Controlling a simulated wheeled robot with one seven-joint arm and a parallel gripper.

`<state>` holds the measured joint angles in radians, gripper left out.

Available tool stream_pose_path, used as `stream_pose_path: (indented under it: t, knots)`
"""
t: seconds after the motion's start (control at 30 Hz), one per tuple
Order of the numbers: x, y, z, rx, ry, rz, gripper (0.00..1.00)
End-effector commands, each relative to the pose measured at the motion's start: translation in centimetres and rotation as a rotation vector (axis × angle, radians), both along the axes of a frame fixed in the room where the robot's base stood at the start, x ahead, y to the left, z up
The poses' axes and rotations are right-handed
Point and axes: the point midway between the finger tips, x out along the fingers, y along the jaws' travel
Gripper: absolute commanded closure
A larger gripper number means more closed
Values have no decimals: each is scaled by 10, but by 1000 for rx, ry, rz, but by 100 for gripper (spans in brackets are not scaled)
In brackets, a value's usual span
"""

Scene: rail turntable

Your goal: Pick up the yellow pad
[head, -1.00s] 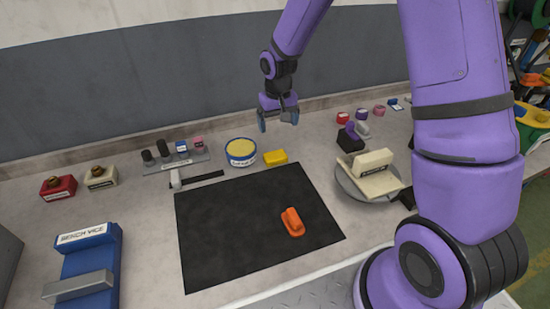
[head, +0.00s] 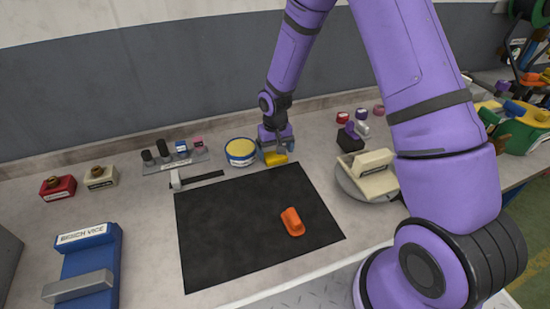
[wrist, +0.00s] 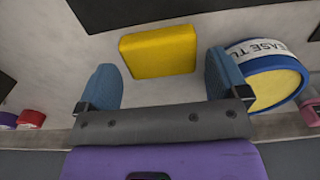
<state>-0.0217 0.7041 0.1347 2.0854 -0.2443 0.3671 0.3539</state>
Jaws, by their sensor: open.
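The yellow pad (head: 275,158) lies on the bench at the back edge of the black mat, just right of the round tin. In the wrist view the yellow pad (wrist: 158,52) sits ahead of and between the two blue fingers, with a gap on each side. My gripper (head: 276,155) is open and low over the pad, its fingers hiding part of it in the head view. In the wrist view my gripper (wrist: 163,82) is empty.
An orange handled object (head: 292,221) lies on the black mat (head: 225,235). A turntable with a cream block (head: 371,172) is to the right. A blue bench vice (head: 88,262) is at front left.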

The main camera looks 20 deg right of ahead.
Motion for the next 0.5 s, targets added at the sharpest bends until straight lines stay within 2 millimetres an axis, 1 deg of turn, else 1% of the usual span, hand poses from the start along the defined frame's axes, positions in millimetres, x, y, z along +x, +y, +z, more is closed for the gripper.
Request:
stream_pose_path:
  t: [0.03,0.13,0.23,0.43,0.47,0.5]
  knots:
    - [0,0,-7,-1,2,1,7]
    - [0,0,-15,0,0,1,7]
    - [0,0,-18,0,-1,1,7]
    - [0,0,-18,0,-1,1,7]
    - [0,0,-18,0,-1,1,14]
    - [0,0,-18,0,-1,1,24]
